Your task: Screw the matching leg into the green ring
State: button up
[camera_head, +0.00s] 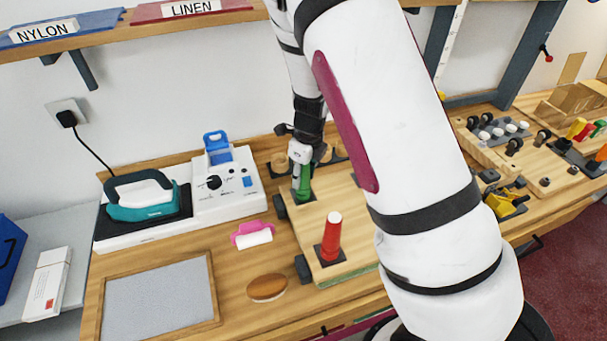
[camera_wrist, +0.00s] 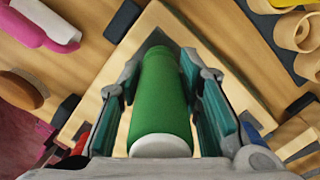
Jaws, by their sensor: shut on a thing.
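My gripper (camera_head: 303,158) is shut on a green leg (camera_head: 303,183) with a pale end. In the wrist view the green leg (camera_wrist: 161,105) lies between the two finger pads, its pale end toward the camera. In the head view its lower end is at a dark base at the back left corner of a wooden board (camera_head: 287,214). Whether it sits in the green ring cannot be seen; the ring is hidden. A red leg (camera_head: 332,236) stands upright in a dark square base at the front of the same board.
Left of the board are a pink lint roller (camera_head: 252,235), a brown oval brush (camera_head: 267,288), a teal iron (camera_head: 142,196) and a white machine (camera_head: 228,185). A grey framed pad (camera_head: 158,301) lies front left. Wooden racks (camera_head: 500,150) with small parts stand at right.

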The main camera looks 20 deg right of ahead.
jog(key=m, duration=0.7)
jog(key=shift+d+h+p, duration=0.15)
jog(key=shift+h+p, duration=0.25)
jog(key=o, duration=1)
jog(key=shift+c, duration=0.2)
jog(key=n, duration=0.3)
jog(key=n+y, duration=0.1)
jog(key=n, duration=0.6)
jog(key=n+b, duration=0.1)
jog(key=n, duration=0.2)
jog(key=shift+a+n+g, duration=0.2)
jog(key=shift+n+g, duration=0.1)
jog(key=shift+s+n, duration=0.1)
jog(key=shift+n, duration=0.5)
